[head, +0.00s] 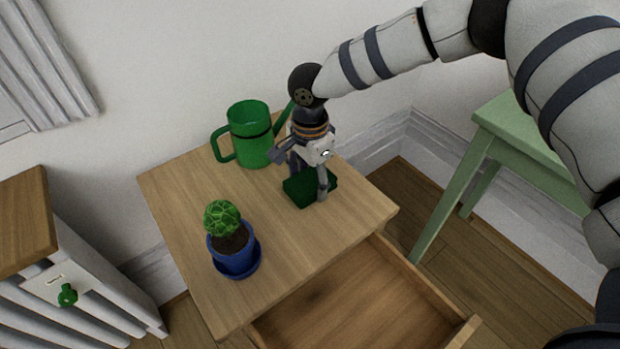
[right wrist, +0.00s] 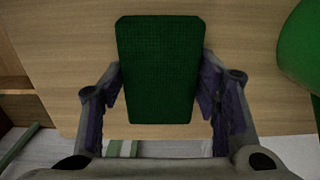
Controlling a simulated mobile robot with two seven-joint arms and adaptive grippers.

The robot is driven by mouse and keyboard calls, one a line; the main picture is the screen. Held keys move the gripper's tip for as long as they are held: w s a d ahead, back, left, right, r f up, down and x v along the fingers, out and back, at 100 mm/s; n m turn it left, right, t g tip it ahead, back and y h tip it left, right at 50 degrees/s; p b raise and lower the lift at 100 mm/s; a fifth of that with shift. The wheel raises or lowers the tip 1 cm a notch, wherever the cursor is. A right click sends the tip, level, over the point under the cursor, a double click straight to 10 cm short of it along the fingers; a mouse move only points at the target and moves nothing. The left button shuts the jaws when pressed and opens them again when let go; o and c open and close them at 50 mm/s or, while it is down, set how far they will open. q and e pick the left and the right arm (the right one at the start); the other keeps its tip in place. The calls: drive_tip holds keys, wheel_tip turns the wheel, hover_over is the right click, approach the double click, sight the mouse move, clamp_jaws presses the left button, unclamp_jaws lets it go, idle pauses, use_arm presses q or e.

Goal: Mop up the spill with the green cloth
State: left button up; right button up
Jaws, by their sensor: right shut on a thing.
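The green cloth (head: 295,192) is a dark green rectangular pad at the right part of the wooden tabletop (head: 185,195). My right gripper (head: 308,186) points down over it and is shut on it. In the right wrist view the cloth (right wrist: 160,70) sits between the two fingers, with its weave showing. I cannot tell whether it touches the tabletop or hangs just above it. No spill shows clearly on the bare tabletop; the part under the cloth is hidden. My left gripper is in neither view.
A green two-handled mug (head: 250,135) stands close to my right gripper at the back. A cactus in a blue pot (head: 235,258) stands at the front left. The open drawer (head: 350,310) juts out in front, with a faint dark patch inside. A green stool (head: 500,120) stands right.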

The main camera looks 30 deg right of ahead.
sight(313, 222)
drive_tip(key=shift+s+a+r+p, duration=0.1)
drive_tip(key=shift+s+a+p, duration=0.35)
drive_tip(key=shift+s, duration=0.35)
drive_tip(key=shift+s+a+r+p, duration=0.1)
drive_tip(key=shift+s+a+p, duration=0.3)
drive_tip(key=shift+s, duration=0.45)
drive_tip(key=shift+s+a+p, duration=0.3)
drive_tip(key=shift+s+p, duration=0.2)
drive_tip(key=shift+s, duration=0.3)
drive_tip(key=shift+s+a+p, duration=0.3)
drive_tip(key=shift+s, duration=0.3)
drive_tip(key=shift+s+a+p, duration=0.25)
drive_tip(key=shift+s, duration=0.3)
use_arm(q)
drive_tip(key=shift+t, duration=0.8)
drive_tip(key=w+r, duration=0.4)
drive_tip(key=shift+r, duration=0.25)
use_arm(e)
drive_tip(key=shift+s+a+f, duration=0.1)
drive_tip(key=shift+s+f, duration=0.1)
drive_tip(key=shift+r, duration=0.1)
wheel_tip(313, 222, up, 5)
drive_tip(key=shift+r+p, duration=0.1)
drive_tip(key=shift+p, duration=0.7)
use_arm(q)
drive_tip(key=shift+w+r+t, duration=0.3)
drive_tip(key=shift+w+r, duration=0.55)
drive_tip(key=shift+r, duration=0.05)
use_arm(e)
drive_tip(key=shift+f, duration=0.2)
